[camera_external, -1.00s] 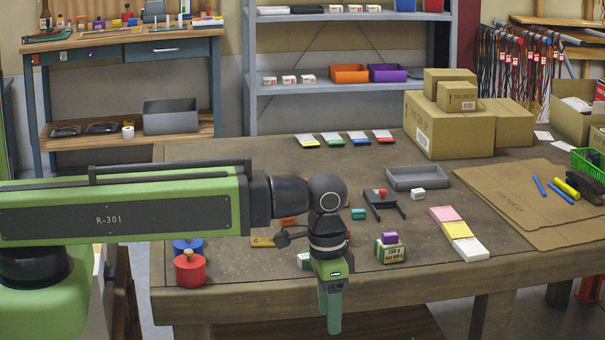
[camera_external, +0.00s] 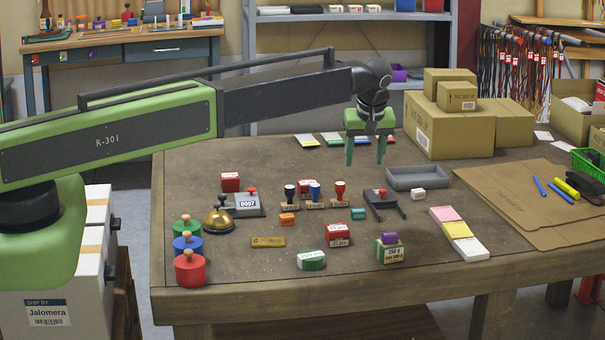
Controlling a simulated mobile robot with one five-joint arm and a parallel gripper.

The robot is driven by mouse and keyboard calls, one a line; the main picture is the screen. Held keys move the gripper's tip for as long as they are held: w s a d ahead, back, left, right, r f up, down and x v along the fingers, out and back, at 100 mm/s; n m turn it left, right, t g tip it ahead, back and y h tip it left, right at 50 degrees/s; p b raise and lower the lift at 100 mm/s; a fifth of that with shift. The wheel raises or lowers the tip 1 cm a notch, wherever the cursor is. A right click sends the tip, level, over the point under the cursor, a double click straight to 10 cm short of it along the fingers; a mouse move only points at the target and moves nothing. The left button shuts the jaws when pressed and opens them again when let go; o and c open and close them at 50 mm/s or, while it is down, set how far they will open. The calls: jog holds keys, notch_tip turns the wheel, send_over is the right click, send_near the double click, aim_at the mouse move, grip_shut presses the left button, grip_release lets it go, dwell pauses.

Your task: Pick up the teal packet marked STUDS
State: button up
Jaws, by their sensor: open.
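A small teal block (camera_external: 358,213) lies on the brown workbench, right of the upright stamps. It is the only teal packet-like thing in view, but its marking is too small to read. My gripper (camera_external: 365,161) points down over the back part of the bench. Its two green fingers are apart with nothing between them. It is farther back than the teal block and apart from it.
Three upright stamps (camera_external: 316,194) stand left of the teal block. A dark stand (camera_external: 383,200) is to its right, with a grey tray (camera_external: 418,177) behind. An orange block (camera_external: 287,219) and red box (camera_external: 338,234) lie nearby. Cartons (camera_external: 450,124) fill the back right.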

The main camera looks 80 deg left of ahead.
jog(key=b, duration=1.1)
send_near(358, 210)
jog(key=x, duration=0.3)
jog(key=shift+s+d, duration=0.25)
jog(key=shift+a+f+b, duration=0.2)
jog(key=shift+f+b, duration=0.1)
jog(key=shift+b, duration=0.05)
jog(key=shift+r, duration=0.1)
jog(key=b+x, duration=0.4)
jog(key=x, duration=0.1)
jog(key=shift+w+b, duration=0.25)
jog(key=shift+b, duration=0.1)
jog(key=shift+c, duration=0.2)
grip_shut()
